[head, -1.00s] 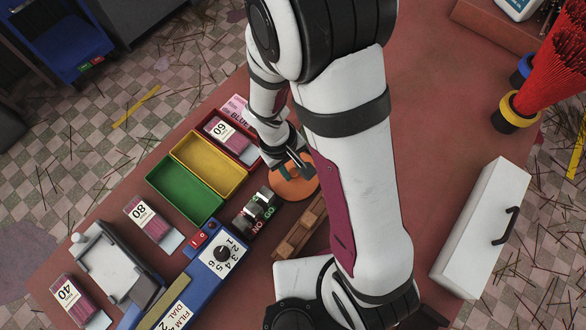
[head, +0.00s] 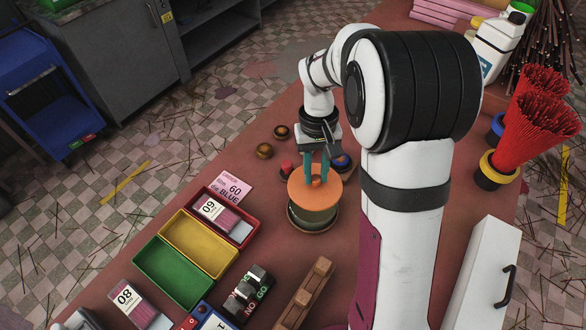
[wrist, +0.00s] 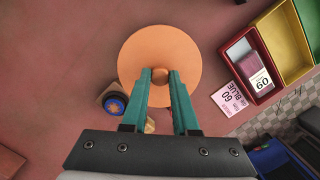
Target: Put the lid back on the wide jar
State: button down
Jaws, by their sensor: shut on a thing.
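The lid (head: 315,194) is a flat orange disc with a small round knob. My gripper (head: 316,177) has its teal fingers shut on the knob and points down. The lid is about level and lies over the wide jar (head: 313,222), whose dark greenish side shows below it in the head view. I cannot tell whether the lid touches the rim. In the wrist view the lid (wrist: 160,50) fills the space under my gripper (wrist: 160,74) and hides the jar.
Small round pots (head: 264,151) and a blue-topped piece (head: 342,161) stand close behind the jar. Red, yellow and green trays (head: 180,274) lie to the left with a pink card (head: 232,188). A wooden rack (head: 303,292) is in front. Red incense bundles (head: 530,115) stand at right.

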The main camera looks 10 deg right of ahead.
aim_at(314, 189)
jog(key=shift+f, duration=3.15)
jog(key=shift+f, duration=0.15)
jog(key=shift+c, duration=0.6)
grip_release()
jog(key=shift+r, duration=3.5)
